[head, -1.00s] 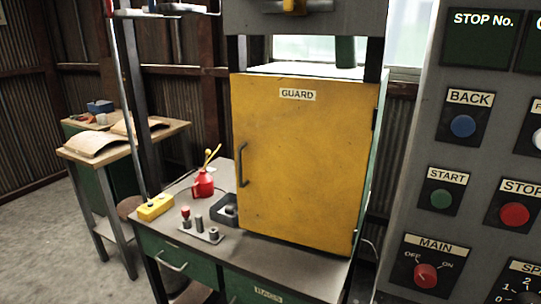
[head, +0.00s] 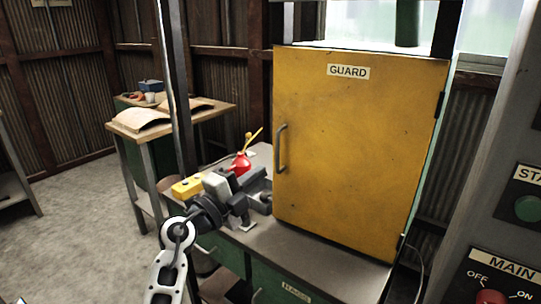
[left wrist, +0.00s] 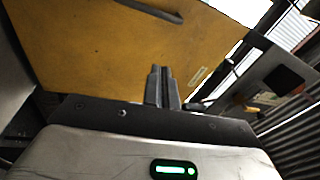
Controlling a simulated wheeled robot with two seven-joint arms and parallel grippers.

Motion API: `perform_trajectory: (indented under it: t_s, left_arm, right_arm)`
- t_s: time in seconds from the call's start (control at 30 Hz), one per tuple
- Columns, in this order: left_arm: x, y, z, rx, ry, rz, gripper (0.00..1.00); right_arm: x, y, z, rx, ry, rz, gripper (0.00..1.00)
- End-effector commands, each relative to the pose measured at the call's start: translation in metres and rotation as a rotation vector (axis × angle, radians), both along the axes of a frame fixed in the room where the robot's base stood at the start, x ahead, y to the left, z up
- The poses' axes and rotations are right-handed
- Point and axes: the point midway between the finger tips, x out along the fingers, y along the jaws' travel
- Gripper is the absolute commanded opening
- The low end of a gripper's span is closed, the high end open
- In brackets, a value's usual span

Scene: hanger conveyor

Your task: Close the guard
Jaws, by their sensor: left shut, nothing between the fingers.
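The yellow guard door (head: 355,150), labelled GUARD, stands upright on the workbench in the head view, its front face towards me. It looks shut against the machine, though its left edge seam is hard to see. Its grey handle (head: 281,149) is on the left side; the hinges are on the right edge. My left gripper (head: 262,185) is shut and empty, in front of the bench at the lower left of the door. In the left wrist view the shut fingers (left wrist: 162,88) point at the yellow panel (left wrist: 110,50), with the handle (left wrist: 150,9) above them. My right gripper is not in view.
A red oil can (head: 241,164) and a yellow control box (head: 187,187) stand on the bench, left of the door. A control panel (head: 510,230) is at the right. A wooden side table (head: 200,118) stands at the back left. The floor at left is clear.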

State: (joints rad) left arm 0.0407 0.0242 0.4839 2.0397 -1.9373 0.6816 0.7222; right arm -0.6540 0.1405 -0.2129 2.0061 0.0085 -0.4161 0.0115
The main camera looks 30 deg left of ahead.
Motion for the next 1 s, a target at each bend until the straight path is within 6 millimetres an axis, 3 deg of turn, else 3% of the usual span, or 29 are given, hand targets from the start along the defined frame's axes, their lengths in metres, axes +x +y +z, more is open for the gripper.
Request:
perform_trajectory:
  t_s: [0.13,0.3,0.47,0.8,1.0]
  left_arm:
    - [0.005,0.037,-0.004,0.102,0.106,0.108,0.0]
    - [0.007,0.055,-0.008,0.131,0.17,0.166,0.0]
    - [0.024,0.057,-0.008,0.133,0.177,0.17,0.0]
    - [0.095,0.056,-0.007,0.135,0.175,0.168,0.0]
    - [0.128,0.056,-0.008,0.137,0.176,0.169,0.0]
  right_arm:
    - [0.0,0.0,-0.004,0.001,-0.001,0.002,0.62]
    - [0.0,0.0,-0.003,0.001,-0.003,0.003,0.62]
    - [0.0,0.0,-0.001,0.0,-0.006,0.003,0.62]
    - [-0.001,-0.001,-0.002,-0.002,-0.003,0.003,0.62]
    - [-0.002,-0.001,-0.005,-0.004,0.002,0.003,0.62]
